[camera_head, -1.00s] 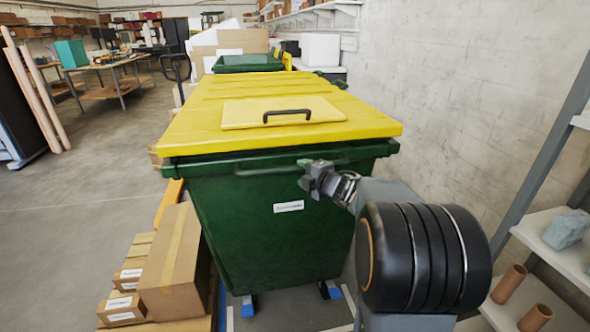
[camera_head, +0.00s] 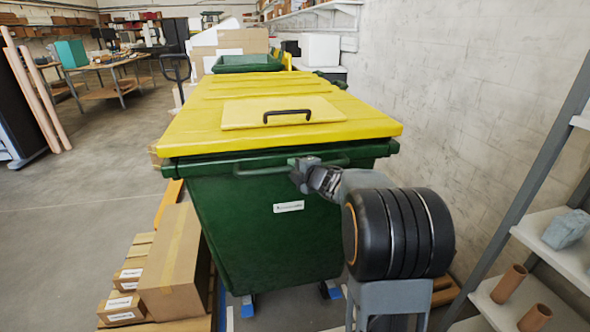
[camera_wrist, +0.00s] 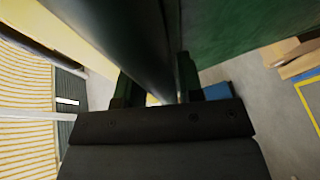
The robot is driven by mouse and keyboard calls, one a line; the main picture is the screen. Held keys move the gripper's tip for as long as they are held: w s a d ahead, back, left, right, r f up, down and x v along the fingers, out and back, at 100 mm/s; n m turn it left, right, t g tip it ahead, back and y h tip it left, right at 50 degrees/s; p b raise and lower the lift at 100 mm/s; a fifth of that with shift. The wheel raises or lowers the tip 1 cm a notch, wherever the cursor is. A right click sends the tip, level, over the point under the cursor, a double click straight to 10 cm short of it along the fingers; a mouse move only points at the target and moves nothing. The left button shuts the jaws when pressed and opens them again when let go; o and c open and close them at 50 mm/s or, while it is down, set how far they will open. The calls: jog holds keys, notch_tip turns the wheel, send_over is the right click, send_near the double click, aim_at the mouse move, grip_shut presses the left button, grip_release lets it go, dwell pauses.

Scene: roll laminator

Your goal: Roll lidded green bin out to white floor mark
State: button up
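The green bin (camera_head: 250,235) stands upright with its yellow lid (camera_head: 200,128) shut. A dark green bar handle (camera_head: 258,172) runs across its front below the lid. My gripper (camera_head: 300,172) is at the right half of this handle. In the wrist view the handle bar (camera_wrist: 125,45) runs diagonally between my spread fingers (camera_wrist: 158,88), with a gap visible beside it; contact is unclear. Blue pieces (camera_head: 248,305) show at the bin's feet. A white line (camera_head: 230,318) lies on the floor before it; I cannot tell whether it is the mark.
Cardboard boxes (camera_head: 172,262) stand close along the bin's left. A shelf rack (camera_head: 565,245) stands at the right, before a pale wall (camera_head: 470,100). Another green bin (camera_head: 248,63) is behind. Open floor (camera_head: 90,190) lies at the left.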

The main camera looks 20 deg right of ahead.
grip_shut()
jog(key=shift+s+a+f+b, duration=0.15)
jog(key=shift+s+f+b, duration=0.2)
jog(key=shift+s, duration=0.25)
jog(key=shift+s+a+r, duration=0.15)
jog(key=shift+s+r, duration=0.25)
jog(key=shift+s, duration=0.3)
jog(key=shift+c, duration=0.2)
grip_release()
jog(key=shift+w, duration=0.1)
jog(key=shift+o, duration=0.8)
jog(key=shift+w+f, duration=0.15)
jog(key=shift+w, duration=0.05)
jog(key=shift+o, duration=1.3)
jog(key=shift+s, duration=0.15)
jog(key=v, duration=1.3)
jog(key=shift+s+d+r+p, duration=0.2)
jog(key=shift+s+r+p, duration=0.05)
jog(key=shift+p, duration=0.1)
